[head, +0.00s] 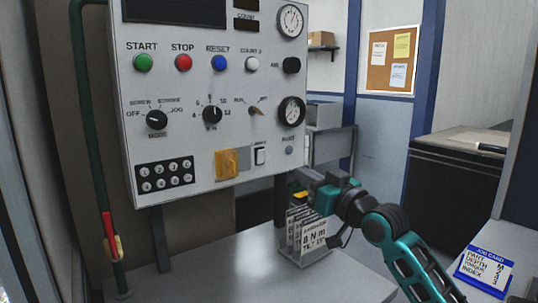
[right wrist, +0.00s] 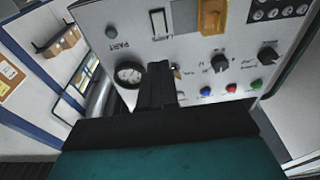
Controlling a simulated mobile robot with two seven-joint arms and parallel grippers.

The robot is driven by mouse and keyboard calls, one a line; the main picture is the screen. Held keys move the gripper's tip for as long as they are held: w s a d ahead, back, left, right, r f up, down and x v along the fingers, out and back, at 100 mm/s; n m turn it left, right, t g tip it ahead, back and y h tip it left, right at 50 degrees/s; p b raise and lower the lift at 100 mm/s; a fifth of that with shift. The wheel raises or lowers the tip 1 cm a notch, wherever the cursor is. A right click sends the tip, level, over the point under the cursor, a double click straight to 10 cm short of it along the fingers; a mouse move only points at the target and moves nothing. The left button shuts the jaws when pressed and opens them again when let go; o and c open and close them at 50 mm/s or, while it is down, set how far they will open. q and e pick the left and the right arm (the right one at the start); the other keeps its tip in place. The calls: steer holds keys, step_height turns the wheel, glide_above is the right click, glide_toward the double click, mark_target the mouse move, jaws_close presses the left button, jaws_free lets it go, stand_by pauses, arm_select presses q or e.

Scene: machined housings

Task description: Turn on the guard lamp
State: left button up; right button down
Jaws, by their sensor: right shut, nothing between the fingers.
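The white control panel (head: 190,110) fills the left and middle of the head view. A small white rocker switch (head: 260,154) sits low on it, right of a yellow cover; its label is too small to read surely there. In the right wrist view, where the panel appears upside down, the switch (right wrist: 158,22) is at the top beside lettering like "LAMPS". My right gripper (head: 314,186) is shut and empty, below and right of the switch, apart from it. Its closed fingers (right wrist: 160,70) show in the right wrist view. My left gripper is out of view.
A yellow cover (head: 227,163), a keypad (head: 165,176), knobs, buttons and gauges surround the switch. A card holder (head: 306,238) stands on the grey table (head: 230,270) below my right gripper. A blue job card (head: 485,270) lies at right.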

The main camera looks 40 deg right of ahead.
steer(key=p, duration=0.2)
glide_toward(263, 150)
steer(key=w, duration=0.5)
steer(key=shift+w+d+r, duration=0.1)
steer(key=shift+w+r, duration=0.15)
steer(key=shift+w, duration=0.2)
steer(key=shift+w+d+r, duration=0.1)
steer(key=shift+w+r, duration=0.1)
steer(key=shift+w, duration=0.3)
